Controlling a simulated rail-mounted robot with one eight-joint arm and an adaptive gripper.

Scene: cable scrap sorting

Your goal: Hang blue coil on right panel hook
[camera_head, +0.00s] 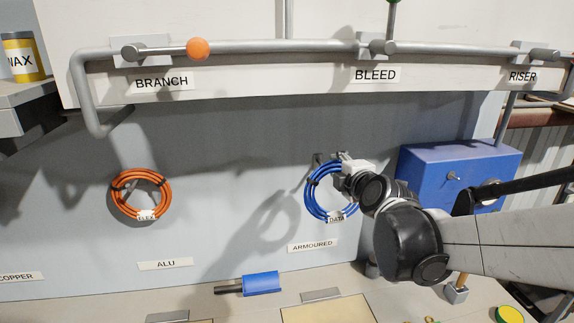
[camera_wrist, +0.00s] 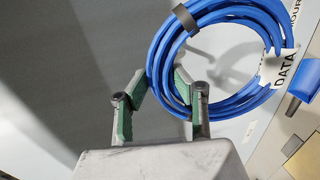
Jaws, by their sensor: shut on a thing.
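The blue coil (camera_head: 309,205), with a white DATA tag and black ties, is in front of the grey panel (camera_head: 215,200), above the ARMOURED label (camera_head: 312,246). My gripper (camera_head: 343,170) is shut on its upper right side. In the wrist view the coil's strands (camera_wrist: 158,75) pass between the green-padded fingers (camera_wrist: 152,92). A grey panel hook (camera_head: 317,158) shows at the coil's upper left. The coil's shadow falls well to the lower left, so the coil stands off the panel. I cannot tell whether the hook passes through the ring.
An orange coil (camera_head: 119,203) hangs at the left above the ALU label (camera_head: 165,264). A blue box (camera_head: 430,165) is close right of my gripper. A pipe (camera_head: 270,46) runs above.

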